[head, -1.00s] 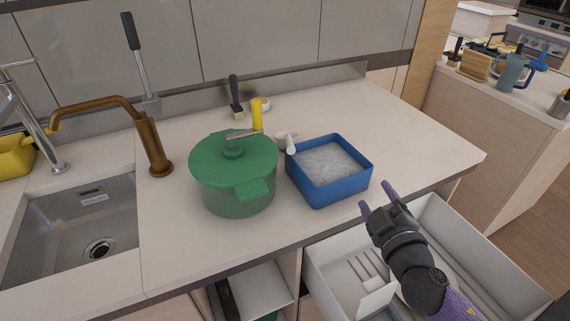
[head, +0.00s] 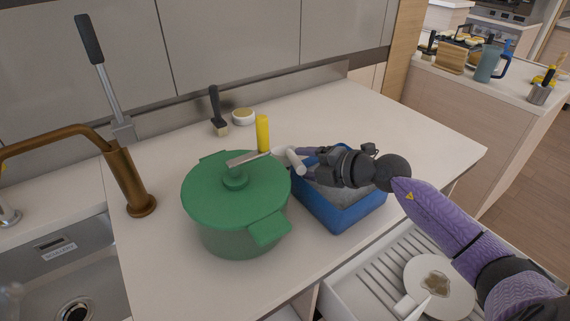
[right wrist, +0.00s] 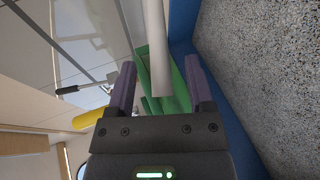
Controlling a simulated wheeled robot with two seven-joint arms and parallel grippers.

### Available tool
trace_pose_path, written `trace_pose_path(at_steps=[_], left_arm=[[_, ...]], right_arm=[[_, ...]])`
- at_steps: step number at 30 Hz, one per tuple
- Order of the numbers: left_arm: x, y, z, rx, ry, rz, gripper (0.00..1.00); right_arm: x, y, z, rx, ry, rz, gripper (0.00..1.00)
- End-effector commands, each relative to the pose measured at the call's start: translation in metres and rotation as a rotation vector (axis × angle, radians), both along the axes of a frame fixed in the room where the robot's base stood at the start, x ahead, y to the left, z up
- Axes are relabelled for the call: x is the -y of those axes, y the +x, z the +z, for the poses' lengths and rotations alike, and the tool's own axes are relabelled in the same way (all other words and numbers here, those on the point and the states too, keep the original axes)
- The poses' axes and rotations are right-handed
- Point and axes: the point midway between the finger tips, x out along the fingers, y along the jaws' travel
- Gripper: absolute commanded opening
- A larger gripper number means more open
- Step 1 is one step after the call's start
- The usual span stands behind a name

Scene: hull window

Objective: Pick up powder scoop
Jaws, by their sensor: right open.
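The powder scoop (head: 296,162) is white and sits at the back left of the blue box (head: 337,214), between it and the green pot (head: 237,194); my gripper hides part of it. In the right wrist view its pale rod-like handle (right wrist: 158,40) comes down from the top and ends between my two fingers. My right gripper (head: 307,157) reaches over the blue box with its tips at the scoop. It is open, with a gap on each side of the handle in the right wrist view (right wrist: 160,68). My left gripper is out of view.
The blue box holds grey grainy powder (right wrist: 260,60). A yellow cylinder (head: 263,133), a brush (head: 217,112) and a small round white dish (head: 243,116) stand behind the pot. An open drawer (head: 385,257) with a plate (head: 440,284) lies below at front right. The counter's right end is clear.

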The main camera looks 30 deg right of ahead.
Motion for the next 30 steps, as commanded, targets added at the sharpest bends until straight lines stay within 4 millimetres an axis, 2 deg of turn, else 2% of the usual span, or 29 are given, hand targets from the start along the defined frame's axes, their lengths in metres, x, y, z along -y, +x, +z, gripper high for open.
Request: trace_pose_path(at_steps=[1, 4, 11, 14, 21, 30], left_arm=[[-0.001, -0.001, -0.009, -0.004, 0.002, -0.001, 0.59], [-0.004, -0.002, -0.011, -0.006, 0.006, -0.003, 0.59], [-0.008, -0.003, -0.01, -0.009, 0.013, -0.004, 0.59], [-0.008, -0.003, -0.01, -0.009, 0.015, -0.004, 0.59], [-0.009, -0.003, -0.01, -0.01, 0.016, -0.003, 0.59], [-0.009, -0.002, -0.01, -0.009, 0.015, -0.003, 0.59]], right_arm=[[-0.002, 0.008, -0.007, 0.003, 0.002, 0.0, 0.67], [-0.007, 0.019, -0.01, 0.001, 0.002, 0.0, 0.67], [-0.009, 0.022, -0.009, 0.0, 0.0, 0.001, 0.67], [-0.009, 0.022, -0.009, 0.0, 0.001, 0.002, 0.51], [-0.009, 0.022, -0.009, 0.002, 0.001, 0.001, 0.0], [-0.009, 0.022, -0.01, -0.001, 0.0, 0.002, 0.0]])
